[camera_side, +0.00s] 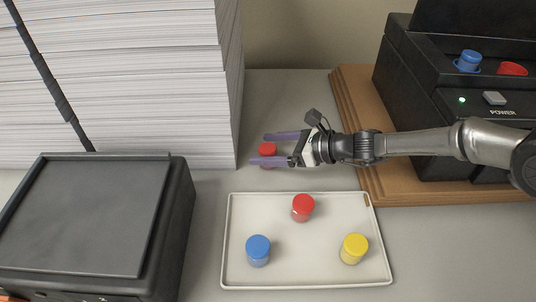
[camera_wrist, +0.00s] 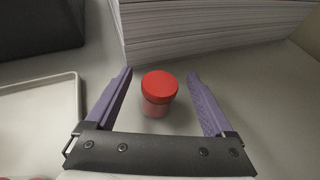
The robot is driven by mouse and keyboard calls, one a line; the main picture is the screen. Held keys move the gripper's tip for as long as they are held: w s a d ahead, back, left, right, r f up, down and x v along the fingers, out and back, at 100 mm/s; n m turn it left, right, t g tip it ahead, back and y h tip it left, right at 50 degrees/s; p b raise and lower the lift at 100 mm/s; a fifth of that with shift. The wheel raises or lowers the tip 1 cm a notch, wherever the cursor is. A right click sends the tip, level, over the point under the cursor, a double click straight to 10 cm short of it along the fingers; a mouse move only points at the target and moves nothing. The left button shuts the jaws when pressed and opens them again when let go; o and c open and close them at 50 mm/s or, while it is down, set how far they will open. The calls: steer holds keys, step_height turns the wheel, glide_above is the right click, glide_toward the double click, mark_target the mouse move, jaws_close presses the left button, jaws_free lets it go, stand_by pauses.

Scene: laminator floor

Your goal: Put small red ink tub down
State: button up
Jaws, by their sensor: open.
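A small red ink tub (camera_side: 267,149) stands upright on the grey bench, beside the paper stack and behind the tray. In the wrist view the red tub (camera_wrist: 159,92) is between the two purple fingers, with a clear gap on each side. My gripper (camera_side: 270,149) is open around it, and neither finger touches it in the wrist view. The gripper fingers (camera_wrist: 160,88) point toward the paper stack. In the side view the near finger hides part of the tub's lower body. A larger-looking red tub (camera_side: 303,208) stands on the white tray (camera_side: 290,278).
The tray also holds a blue tub (camera_side: 258,250) and a yellow tub (camera_side: 354,248). A tall paper stack (camera_side: 150,90) stands just left of the gripper. A black machine (camera_side: 430,80) with blue and red tubs sits on a wooden board (camera_side: 352,95). Bare bench lies behind the gripper.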

mark_target(268, 148)
jaws_close()
stand_by(0.5)
steer(key=shift+r, duration=0.1)
steer(key=shift+r, duration=0.5)
step_height(268, 148, up, 2)
steer(key=shift+r, duration=0.25)
steer(key=s+d+r, duration=0.9)
steer(key=s, duration=0.1)
steer(key=shift+s+d+r, duration=0.15)
steer(key=shift+d+r, duration=0.05)
